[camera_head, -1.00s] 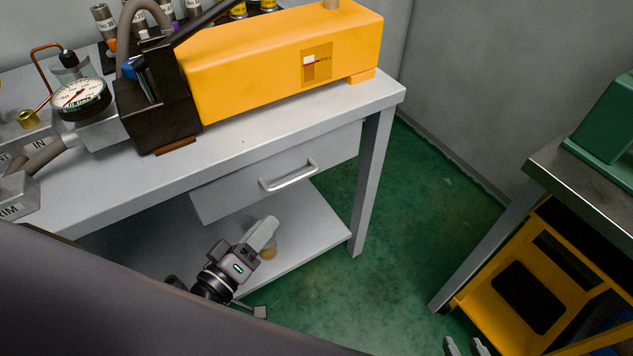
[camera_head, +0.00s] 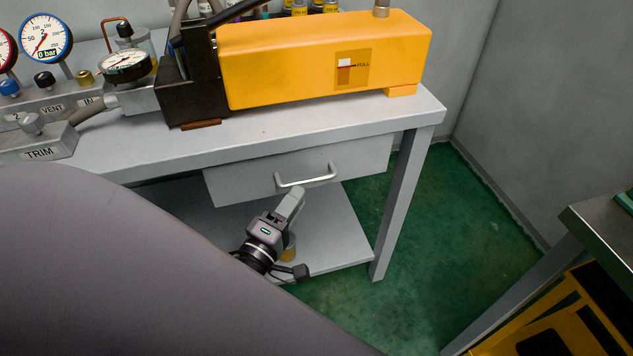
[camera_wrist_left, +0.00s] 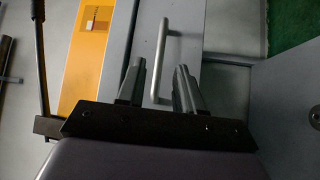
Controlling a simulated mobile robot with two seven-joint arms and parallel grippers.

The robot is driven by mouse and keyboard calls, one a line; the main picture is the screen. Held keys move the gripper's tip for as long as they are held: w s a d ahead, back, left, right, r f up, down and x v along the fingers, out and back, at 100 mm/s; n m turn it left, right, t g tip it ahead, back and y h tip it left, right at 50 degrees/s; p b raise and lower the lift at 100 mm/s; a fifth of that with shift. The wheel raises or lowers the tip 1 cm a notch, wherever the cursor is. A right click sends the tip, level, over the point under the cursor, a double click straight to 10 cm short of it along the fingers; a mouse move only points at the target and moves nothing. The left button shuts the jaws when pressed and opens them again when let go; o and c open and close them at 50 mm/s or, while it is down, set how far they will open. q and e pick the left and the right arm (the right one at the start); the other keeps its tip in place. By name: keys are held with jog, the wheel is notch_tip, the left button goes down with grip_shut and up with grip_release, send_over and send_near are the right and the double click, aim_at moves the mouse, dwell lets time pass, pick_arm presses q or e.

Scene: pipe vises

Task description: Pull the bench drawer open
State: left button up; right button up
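The bench drawer (camera_head: 240,181) is a grey panel under the bench top and looks shut. Its pale bar handle (camera_head: 307,181) runs across the front. My left gripper (camera_head: 296,194) comes up from below, its fingertips just under the handle in the head view. In the left wrist view, the handle (camera_wrist_left: 159,60) shows in the gap between the two spread fingers of my left gripper (camera_wrist_left: 160,80). The fingers stand apart from the bar on both sides. How deep the bar sits between them is unclear. My right gripper is not in view.
The grey bench (camera_head: 330,136) carries a yellow pump unit (camera_head: 290,65), gauges and a valve panel. A lower shelf (camera_head: 335,235) below the drawer holds a small amber object (camera_head: 290,247). A metal-topped bench (camera_head: 610,225) stands at right. Green floor (camera_head: 430,240) is clear between.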

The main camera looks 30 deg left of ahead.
aim_at(310, 179)
pick_arm(q)
jog(key=shift+w+a+r, duration=0.1)
jog(key=shift+w+r, duration=0.05)
jog(key=shift+w, duration=0.9)
jog(key=shift+w+a+r, duration=0.1)
jog(key=shift+w+r, duration=0.05)
jog(key=shift+w, duration=0.95)
jog(key=shift+w+r, duration=0.15)
jog(key=shift+w, duration=0.9)
grip_shut()
